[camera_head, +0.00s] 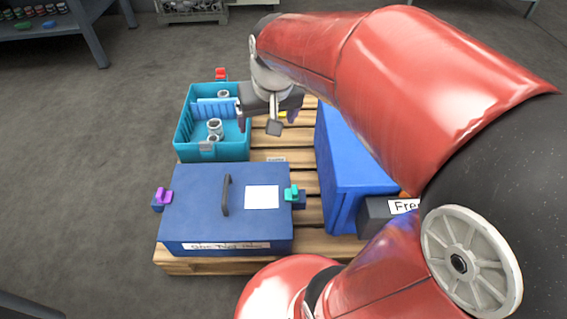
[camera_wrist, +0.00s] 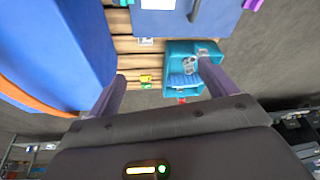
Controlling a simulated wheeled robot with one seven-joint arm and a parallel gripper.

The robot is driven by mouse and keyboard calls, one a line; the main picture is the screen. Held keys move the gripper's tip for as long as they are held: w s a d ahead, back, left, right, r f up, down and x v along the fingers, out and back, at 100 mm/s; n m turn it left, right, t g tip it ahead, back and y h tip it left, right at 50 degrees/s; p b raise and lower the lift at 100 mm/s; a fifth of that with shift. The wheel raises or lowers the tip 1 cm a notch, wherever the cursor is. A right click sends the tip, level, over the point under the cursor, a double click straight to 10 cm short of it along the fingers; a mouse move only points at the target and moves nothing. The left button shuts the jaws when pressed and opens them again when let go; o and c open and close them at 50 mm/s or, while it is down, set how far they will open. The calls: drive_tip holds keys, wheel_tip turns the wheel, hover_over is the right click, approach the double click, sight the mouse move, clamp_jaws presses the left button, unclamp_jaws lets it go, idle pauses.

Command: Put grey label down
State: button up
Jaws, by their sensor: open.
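My gripper (camera_head: 266,118) is open over the pallet, just right of the teal bin. In the wrist view its two fingers (camera_wrist: 162,70) are spread with nothing held between them. A grey tag (camera_head: 207,147) sits on the near wall of the teal bin (camera_head: 184,140), apart from my gripper. I cannot tell whether this tag is the grey label. A small pale label (camera_head: 276,159) lies on the pallet slats between the bin and the blue box; it also shows in the wrist view (camera_wrist: 146,41).
The closed blue box (camera_head: 190,205) has a black handle, a white sheet, and purple and teal clips. A taller blue case (camera_head: 345,160) stands right on the wooden pallet (camera_head: 200,265). Grey metal fittings (camera_head: 214,127) stand in the bin. Floor at left is clear.

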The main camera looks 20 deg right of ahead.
drive_tip(key=s+a+n+t, duration=0.1)
drive_tip(key=s+a, duration=0.1)
drive_tip(key=s, duration=1.1)
drive_tip(key=shift+s+a+r+t, duration=0.2)
drive_tip(key=shift+r+t, duration=0.1)
drive_tip(key=shift+t, duration=0.1)
